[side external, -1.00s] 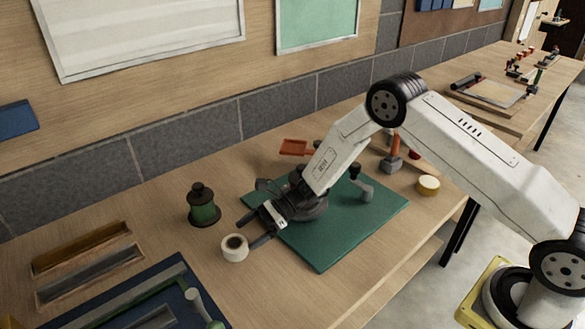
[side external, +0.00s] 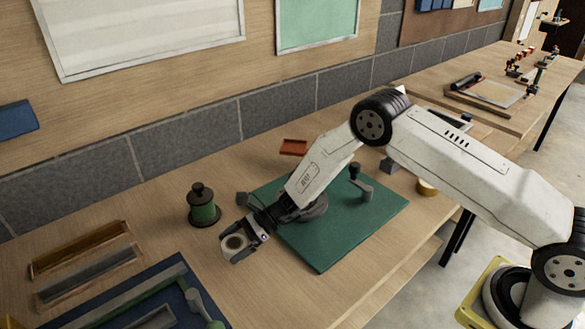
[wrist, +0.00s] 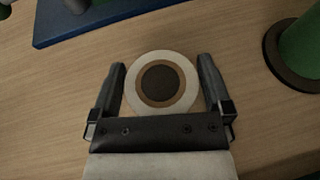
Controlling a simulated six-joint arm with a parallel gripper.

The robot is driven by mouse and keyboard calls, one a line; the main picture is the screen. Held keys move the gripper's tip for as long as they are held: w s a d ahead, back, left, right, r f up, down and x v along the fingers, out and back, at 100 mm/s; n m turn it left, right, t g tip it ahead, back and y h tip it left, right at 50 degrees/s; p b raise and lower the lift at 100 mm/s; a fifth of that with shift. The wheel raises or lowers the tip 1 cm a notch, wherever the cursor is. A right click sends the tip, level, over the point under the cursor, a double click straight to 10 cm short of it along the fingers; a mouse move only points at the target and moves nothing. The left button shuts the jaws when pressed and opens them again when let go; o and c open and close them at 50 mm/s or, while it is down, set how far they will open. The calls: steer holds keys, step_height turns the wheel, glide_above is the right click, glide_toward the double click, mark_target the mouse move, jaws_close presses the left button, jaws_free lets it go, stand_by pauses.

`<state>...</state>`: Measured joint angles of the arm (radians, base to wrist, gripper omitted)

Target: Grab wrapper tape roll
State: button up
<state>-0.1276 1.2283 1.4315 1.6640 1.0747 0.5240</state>
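The tape roll (side external: 235,243) is white with a brown core and a dark hole, and it sits on the wooden bench. In the wrist view the tape roll (wrist: 141,83) lies between the two fingers of my gripper (wrist: 163,85). The fingers are open, with a narrow gap on each side of the roll. In the side external view my gripper (side external: 240,240) reaches around the roll at bench level, with a finger on either side.
A green spool with a dark base (side external: 203,207) stands just behind the roll. A green mat (side external: 335,225) lies under my arm. A blue tray with tools (side external: 75,318) and wooden trays (side external: 85,262) are at the left. An orange dustpan-like piece (side external: 293,147) lies at the back.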

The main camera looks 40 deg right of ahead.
steer(key=c, duration=1)
steer(key=shift+o, duration=0.2)
steer(key=shift+r, duration=0.1)
steer(key=shift+r, duration=0.7)
steer(key=s+d+r, duration=0.2)
steer(key=s+r, duration=0.3)
steer(key=s, duration=0.1)
steer(key=s+d+r, duration=0.2)
steer(key=s+r, duration=0.4)
steer(key=s, duration=0.1)
steer(key=shift+d+r, duration=0.2)
steer(key=shift+d, duration=0.15)
